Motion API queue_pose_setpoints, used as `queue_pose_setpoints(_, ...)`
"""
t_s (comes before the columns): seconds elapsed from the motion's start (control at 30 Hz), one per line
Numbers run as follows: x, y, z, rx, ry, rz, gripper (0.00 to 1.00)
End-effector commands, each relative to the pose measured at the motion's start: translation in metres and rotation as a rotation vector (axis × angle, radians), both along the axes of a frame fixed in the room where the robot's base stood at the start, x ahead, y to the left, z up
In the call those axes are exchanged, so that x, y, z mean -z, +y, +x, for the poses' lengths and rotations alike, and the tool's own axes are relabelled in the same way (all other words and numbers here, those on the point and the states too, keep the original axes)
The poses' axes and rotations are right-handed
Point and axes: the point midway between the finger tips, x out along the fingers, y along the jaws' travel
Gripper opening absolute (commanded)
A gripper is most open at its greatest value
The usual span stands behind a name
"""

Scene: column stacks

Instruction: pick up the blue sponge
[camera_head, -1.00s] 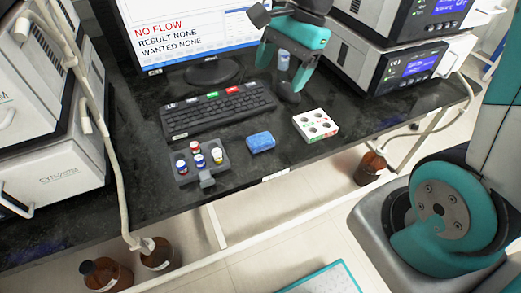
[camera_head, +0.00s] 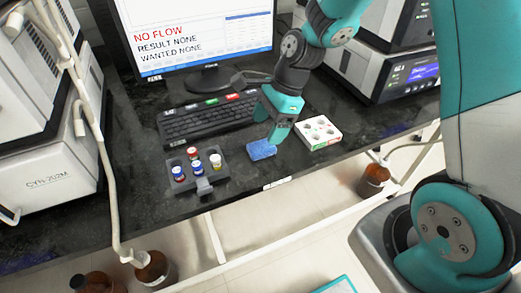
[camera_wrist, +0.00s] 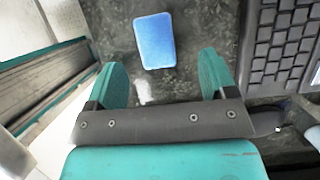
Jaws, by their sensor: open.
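The blue sponge (camera_head: 261,149) lies flat on the dark bench top, in front of the keyboard, in the head view. In the wrist view the sponge (camera_wrist: 154,41) lies beyond my fingertips, roughly centred between them, and nothing touches it there. My gripper (camera_head: 277,133) is above and just to the right of the sponge in the head view, pointing down. In the wrist view my gripper (camera_wrist: 163,78) shows its two teal fingers spread apart with nothing between them. The exact height above the sponge is hard to tell.
A dark vial rack (camera_head: 203,186) with several capped vials stands left of the sponge. A white box with round holes (camera_head: 335,137) is close on the right. The keyboard (camera_head: 190,124) and monitor (camera_head: 190,65) are behind. The bench's front edge is near.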

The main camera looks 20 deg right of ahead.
Motion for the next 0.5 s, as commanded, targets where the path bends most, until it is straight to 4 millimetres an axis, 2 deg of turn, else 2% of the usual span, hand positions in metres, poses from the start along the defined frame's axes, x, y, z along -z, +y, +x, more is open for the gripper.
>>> queue_pose_setpoints(0.3, 0.040, 0.013, -0.007, -0.002, 0.002, 0.001, 0.78)
queue_pose_setpoints(0.5, 0.050, 0.017, -0.006, 0.000, 0.000, 0.000, 0.78)
